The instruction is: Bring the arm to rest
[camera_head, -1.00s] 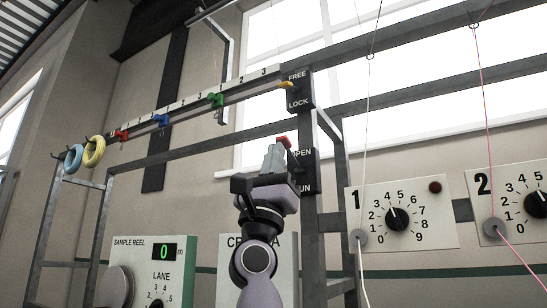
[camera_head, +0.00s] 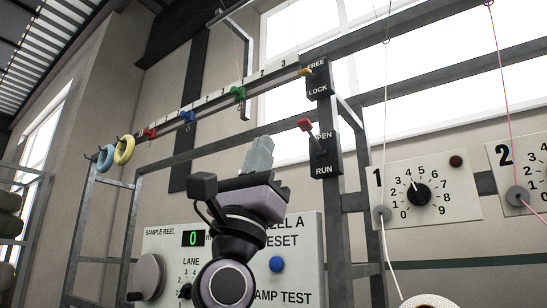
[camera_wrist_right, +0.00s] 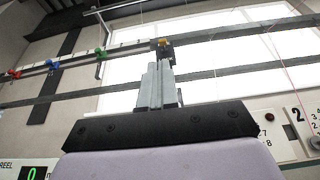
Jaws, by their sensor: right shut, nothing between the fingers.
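My right gripper (camera_head: 259,155) stands upright in the middle of the head view, its grey fingers together and empty. It is in front of the sample reel panel and to the left of the OPEN/RUN lever box (camera_head: 326,158), apart from it. The red lever (camera_head: 305,124) on that box points up to the left. In the right wrist view the closed fingers (camera_wrist_right: 156,84) point up, with the yellow lever (camera_wrist_right: 164,44) of the FREE/LOCK box showing just beyond their tips. My left gripper is not in view.
The FREE/LOCK box (camera_head: 317,82) sits above on the grey frame. A rail with red, blue and green (camera_head: 238,93) sliders runs to its left. Rings (camera_head: 124,150) hang at far left. The dial 1 panel (camera_head: 440,205) is at right. The panel with a blue button (camera_head: 277,264) is behind my arm.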

